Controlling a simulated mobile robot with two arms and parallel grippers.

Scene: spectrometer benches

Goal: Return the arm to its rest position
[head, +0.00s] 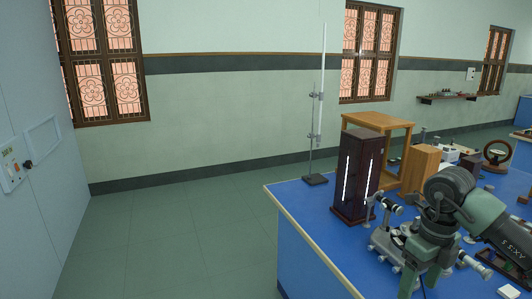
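My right arm comes in from the lower right of the head view, a grey-green link with dark joints. My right gripper (420,278) points down at the end of it, over the front part of the blue-topped bench (312,222). The frame does not clearly show whether its fingers are apart or hold anything. A metal optical instrument (386,241) is just left of and behind this gripper, partly hidden by it; I cannot tell if they touch. My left arm and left gripper are not in view.
A dark lamp box (358,176) with bright slits, a wooden block (419,169), a wooden stand (378,121) and a retort stand (315,178) with a white tube stand on the bench. Open green floor (180,240) lies left of it. A pale cabinet (50,210) is at far left.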

